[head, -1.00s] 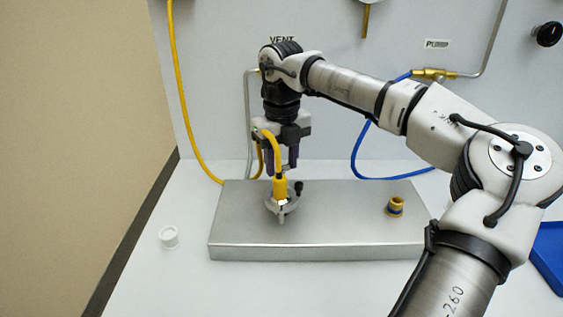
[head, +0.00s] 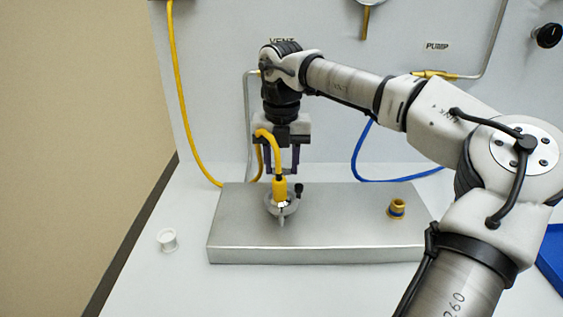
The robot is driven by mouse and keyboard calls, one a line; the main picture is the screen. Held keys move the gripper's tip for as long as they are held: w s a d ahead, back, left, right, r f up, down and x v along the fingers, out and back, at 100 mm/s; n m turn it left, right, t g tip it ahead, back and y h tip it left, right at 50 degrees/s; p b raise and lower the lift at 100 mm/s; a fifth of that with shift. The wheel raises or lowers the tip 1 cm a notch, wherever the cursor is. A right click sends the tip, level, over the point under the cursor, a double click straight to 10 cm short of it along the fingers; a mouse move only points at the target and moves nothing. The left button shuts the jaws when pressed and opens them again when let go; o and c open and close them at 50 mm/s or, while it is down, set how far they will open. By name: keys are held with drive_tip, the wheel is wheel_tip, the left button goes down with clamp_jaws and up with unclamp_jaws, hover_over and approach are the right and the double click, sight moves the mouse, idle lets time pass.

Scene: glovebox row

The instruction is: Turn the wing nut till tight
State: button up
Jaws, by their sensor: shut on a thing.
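A silver clamp ring (head: 271,207) sits on the steel block, around the base of a yellow hose fitting (head: 279,189). A small black wing nut (head: 299,190) stands at the ring's right rear side. My gripper (head: 282,172) points straight down at the clamp, behind the yellow hose. Its two dark purple fingers show to either side of the hose, the right one just above the black nut. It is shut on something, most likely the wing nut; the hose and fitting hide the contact.
A blue tray (head: 551,262) is at the right edge. Yellow and blue hoses (head: 357,160) hang along the back panel.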

sight(282, 168)
idle(0.3)
drive_tip(key=o, duration=1)
drive_tip(key=shift+r, duration=0.1)
wheel_tip(282, 168, up, 14)
drive_tip(key=shift+f+p, duration=0.15)
drive_tip(key=shift+p, duration=0.25)
